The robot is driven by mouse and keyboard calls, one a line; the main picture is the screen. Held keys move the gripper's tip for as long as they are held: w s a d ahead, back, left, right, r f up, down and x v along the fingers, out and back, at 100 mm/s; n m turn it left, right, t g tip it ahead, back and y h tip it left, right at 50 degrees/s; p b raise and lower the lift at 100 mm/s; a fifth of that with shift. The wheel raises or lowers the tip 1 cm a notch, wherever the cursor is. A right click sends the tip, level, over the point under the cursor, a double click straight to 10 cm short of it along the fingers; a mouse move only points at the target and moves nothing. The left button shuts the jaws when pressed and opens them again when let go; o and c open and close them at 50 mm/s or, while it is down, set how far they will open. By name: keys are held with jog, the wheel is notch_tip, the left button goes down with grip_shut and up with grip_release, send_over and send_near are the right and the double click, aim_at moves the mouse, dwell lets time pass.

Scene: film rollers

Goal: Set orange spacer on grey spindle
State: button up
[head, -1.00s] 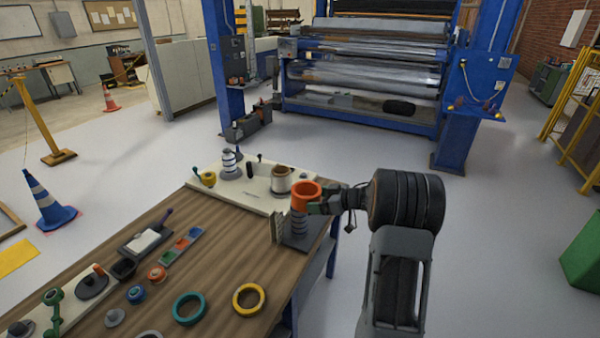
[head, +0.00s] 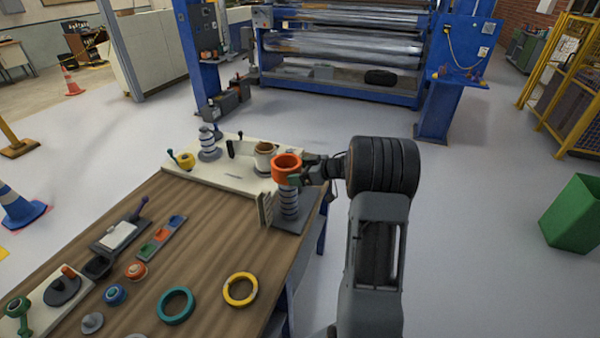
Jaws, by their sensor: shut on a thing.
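The orange spacer (head: 287,162) is a short ring with an open top. It sits directly above the ribbed grey spindle (head: 289,203), which stands upright on a dark base plate at the right end of the wooden bench. My gripper (head: 300,172) comes in from the right and is shut on the spacer's right side. The spacer's lower edge meets or overlaps the spindle's top in the picture. I cannot tell whether it is around the spindle or just above it.
A pale board (head: 220,176) behind carries a striped post and a tan roll (head: 266,158). Teal (head: 176,305) and yellow (head: 240,289) rings lie in front.

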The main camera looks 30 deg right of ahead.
aim_at(297, 210)
jog(key=shift+f+b, duration=1.65)
jog(key=shift+b, duration=0.2)
jog(key=shift+f+b, duration=2.85)
jog(key=shift+f, duration=4.5)
jog(key=shift+f, duration=0.1)
jog(key=o, duration=0.8)
jog(key=v, duration=1.3)
jog(key=shift+s+d, duration=0.2)
jog(key=shift+s, duration=0.15)
